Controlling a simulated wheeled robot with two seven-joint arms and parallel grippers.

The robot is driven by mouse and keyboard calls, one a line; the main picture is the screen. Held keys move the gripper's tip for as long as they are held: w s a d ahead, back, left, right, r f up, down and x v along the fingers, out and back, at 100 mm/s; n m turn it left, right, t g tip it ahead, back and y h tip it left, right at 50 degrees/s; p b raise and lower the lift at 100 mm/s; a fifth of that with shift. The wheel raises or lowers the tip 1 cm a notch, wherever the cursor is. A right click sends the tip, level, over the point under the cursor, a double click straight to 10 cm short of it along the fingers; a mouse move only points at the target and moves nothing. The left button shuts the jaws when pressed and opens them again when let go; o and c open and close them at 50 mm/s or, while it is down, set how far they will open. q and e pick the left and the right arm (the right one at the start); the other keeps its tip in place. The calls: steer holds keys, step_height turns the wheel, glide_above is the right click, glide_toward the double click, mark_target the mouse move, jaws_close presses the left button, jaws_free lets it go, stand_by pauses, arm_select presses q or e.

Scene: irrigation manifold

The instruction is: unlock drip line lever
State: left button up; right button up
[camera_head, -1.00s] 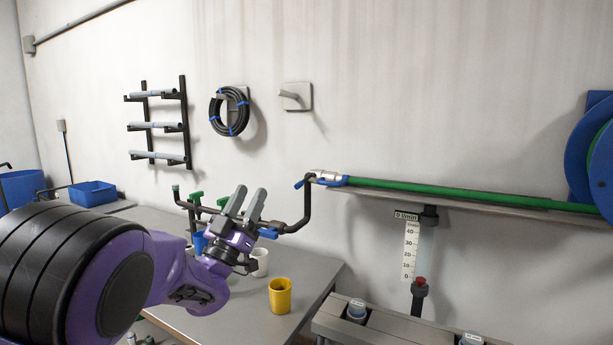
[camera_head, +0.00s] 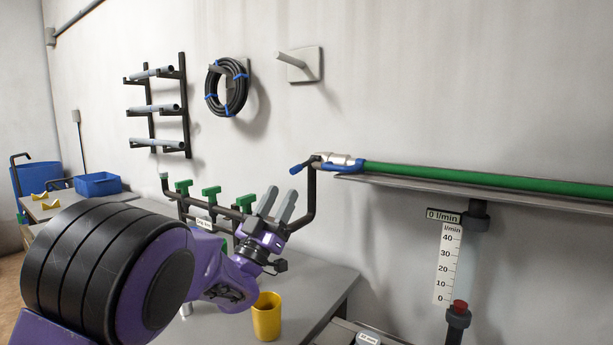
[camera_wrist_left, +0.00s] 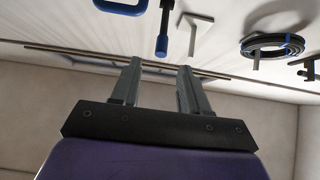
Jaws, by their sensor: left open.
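A dark pipe manifold (camera_head: 309,200) with several green T-handles (camera_head: 211,193) stands over the bench by the wall. A small white label (camera_head: 205,224) hangs on it, its text too small to read surely. A blue lever (camera_head: 301,167) sits at the silver coupling (camera_head: 334,159) where the manifold meets the green pipe. I cannot tell which handle is the drip line lever. My left gripper (camera_head: 278,203) is open and empty, fingers pointing up, in front of the manifold's right end; its fingers also show in the left wrist view (camera_wrist_left: 158,84). My right gripper is out of view.
A yellow cup (camera_head: 266,316) stands on the grey bench (camera_head: 310,285). A flow gauge (camera_head: 448,262) and a ledge (camera_head: 470,192) are at right. A hose coil (camera_head: 227,88), wall hook (camera_head: 300,65) and pipe rack (camera_head: 157,107) hang above. A blue bin (camera_head: 97,185) is at left.

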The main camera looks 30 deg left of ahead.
mark_target(300, 165)
arm_select(q)
steer(key=p+x, duration=0.4)
steer(key=x, duration=0.5)
steer(key=shift+w+a, duration=0.1)
steer(key=shift+w, duration=0.25)
steer(key=shift+w+r, duration=0.3)
steer(key=shift+w, duration=0.05)
jaws_close()
